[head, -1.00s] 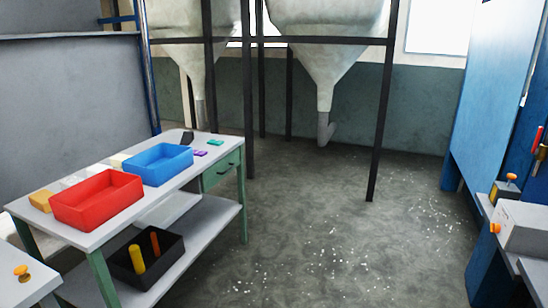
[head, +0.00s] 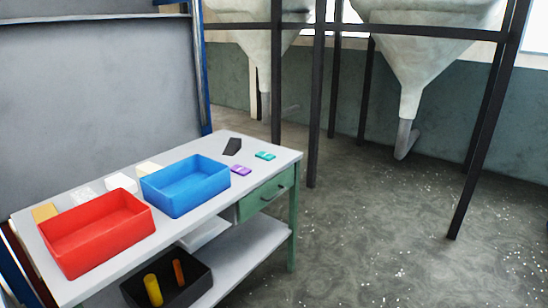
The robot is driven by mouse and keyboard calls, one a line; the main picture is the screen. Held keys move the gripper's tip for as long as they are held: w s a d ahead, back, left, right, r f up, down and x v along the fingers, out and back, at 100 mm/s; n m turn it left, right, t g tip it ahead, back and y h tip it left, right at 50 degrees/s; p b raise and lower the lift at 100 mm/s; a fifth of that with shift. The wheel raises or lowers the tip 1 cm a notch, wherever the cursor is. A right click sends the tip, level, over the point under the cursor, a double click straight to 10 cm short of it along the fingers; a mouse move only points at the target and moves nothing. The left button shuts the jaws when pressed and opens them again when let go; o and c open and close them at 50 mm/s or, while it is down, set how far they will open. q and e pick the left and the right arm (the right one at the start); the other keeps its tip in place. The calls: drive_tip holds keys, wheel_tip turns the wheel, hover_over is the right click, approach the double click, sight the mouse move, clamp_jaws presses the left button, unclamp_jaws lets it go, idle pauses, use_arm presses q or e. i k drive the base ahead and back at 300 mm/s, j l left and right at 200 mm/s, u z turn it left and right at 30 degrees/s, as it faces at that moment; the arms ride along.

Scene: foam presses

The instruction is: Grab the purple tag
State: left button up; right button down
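The purple tag (head: 241,170) lies flat on the table top, just right of the blue bin, near the table's front edge. A teal tag (head: 265,156) lies a little farther back and to its right. Neither of my grippers shows in the head view, so nothing can be told of their state. Nothing hides the purple tag.
The table (head: 270,148) carries a red bin (head: 98,240), a blue bin (head: 186,190), a dark object (head: 232,146) and several foam blocks. A black bin (head: 190,290) stands on the lower shelf. A drawer (head: 266,195) is shut. Speckled floor (head: 370,240) is clear to the right.

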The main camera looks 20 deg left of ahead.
sight(241, 170)
drive_tip(key=i+u, duration=0.2)
drive_tip(key=i, duration=0.2)
drive_tip(key=i+l+u, duration=0.2)
drive_tip(key=i, duration=0.2)
drive_tip(key=i+l+u, duration=0.2)
drive_tip(key=i, duration=0.2)
